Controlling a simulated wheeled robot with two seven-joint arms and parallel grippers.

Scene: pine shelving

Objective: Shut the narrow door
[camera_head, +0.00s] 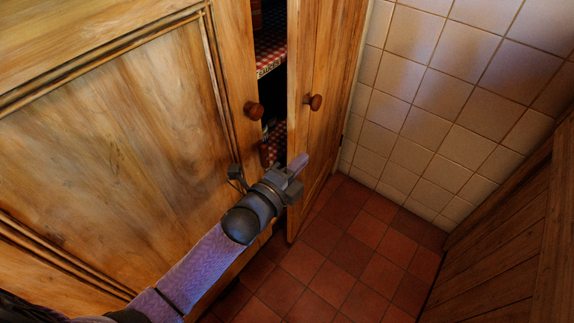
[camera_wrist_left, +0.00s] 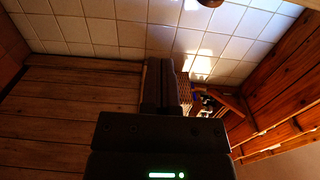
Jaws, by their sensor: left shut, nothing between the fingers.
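The narrow door (camera_head: 325,130) is a tall pine panel with a round wooden knob (camera_head: 313,102). It stands ajar, with a dark gap between its free edge and the wider cabinet front to its left. My left gripper (camera_head: 297,167) is shut and empty. In the head view its fingertips overlap the lower part of the narrow door near the free edge, below the knob; I cannot tell whether they touch it. The shut fingers also show in the left wrist view (camera_wrist_left: 165,85). My right gripper is in neither view.
A wide pine door (camera_head: 120,130) with its own knob (camera_head: 254,110) fills the left. Shelves with red checked edging (camera_head: 270,55) show in the gap. A tiled wall (camera_head: 450,100) stands behind, and dark wooden planks (camera_head: 500,240) on the right. The red tiled floor (camera_head: 340,250) is clear.

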